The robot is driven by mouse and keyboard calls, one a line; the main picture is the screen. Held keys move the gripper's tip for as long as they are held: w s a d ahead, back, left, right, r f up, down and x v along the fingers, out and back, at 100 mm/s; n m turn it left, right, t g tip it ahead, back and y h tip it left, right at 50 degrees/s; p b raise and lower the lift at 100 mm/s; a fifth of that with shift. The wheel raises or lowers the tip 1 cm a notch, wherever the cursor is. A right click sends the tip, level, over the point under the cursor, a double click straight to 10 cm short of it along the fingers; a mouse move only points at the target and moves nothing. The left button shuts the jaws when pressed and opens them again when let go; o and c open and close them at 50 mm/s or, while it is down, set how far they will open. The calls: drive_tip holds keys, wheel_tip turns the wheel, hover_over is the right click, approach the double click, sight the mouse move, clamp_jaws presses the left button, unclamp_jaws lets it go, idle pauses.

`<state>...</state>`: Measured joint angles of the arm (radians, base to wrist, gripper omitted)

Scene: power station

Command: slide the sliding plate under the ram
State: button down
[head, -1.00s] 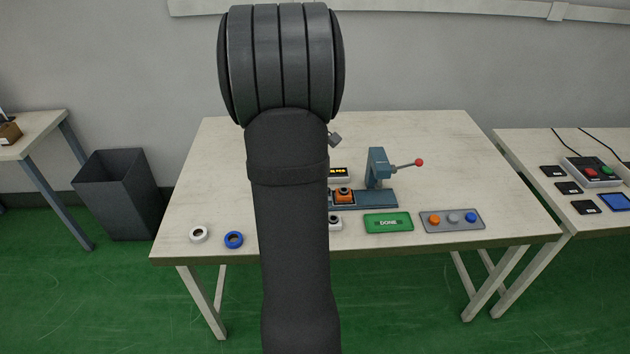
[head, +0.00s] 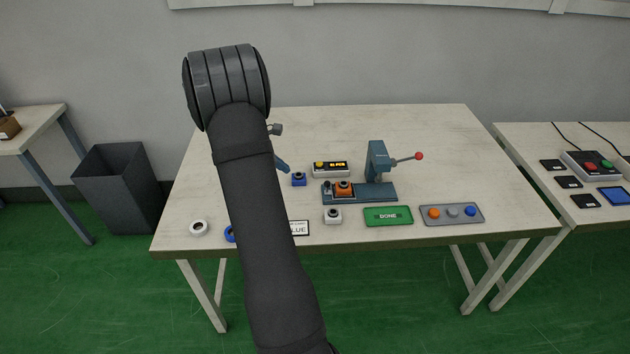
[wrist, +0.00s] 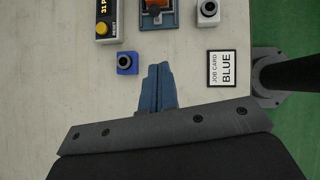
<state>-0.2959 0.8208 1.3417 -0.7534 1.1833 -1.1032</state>
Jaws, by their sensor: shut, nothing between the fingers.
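The blue-grey press (head: 380,160) stands near the middle of the table, with its ram head over the right part of its base (head: 378,196) and a red-knobbed lever at right. An orange block with a dark ring on top (head: 344,187) sits on the left part of the base, left of the ram; the sliding plate beneath it is hard to tell apart. The orange block is cut by the top edge of the wrist view (wrist: 156,4). My gripper (head: 283,166) is left of the press, above the table; its blue fingers (wrist: 157,72) are together and empty.
A blue block (head: 298,179) and a display box with a yellow button (head: 331,169) stand near the press. A white block (head: 333,216), job card "BLUE" (wrist: 222,69), green DONE pad (head: 388,215) and button tray (head: 452,215) lie in front. The table's back is clear.

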drive_tip(key=x, duration=0.9)
drive_tip(key=shift+d+f, duration=0.15)
drive_tip(key=d, duration=0.2)
drive_tip(key=d+f, duration=0.1)
drive_tip(key=shift+w+d, duration=0.15)
drive_tip(key=shift+w, duration=0.15)
drive_tip(key=shift+w+d+f, duration=0.1)
drive_tip(key=shift+d+f, duration=0.05)
drive_tip(key=shift+d, duration=0.35)
hover_over(352, 192)
drive_tip(key=shift+d, duration=0.1)
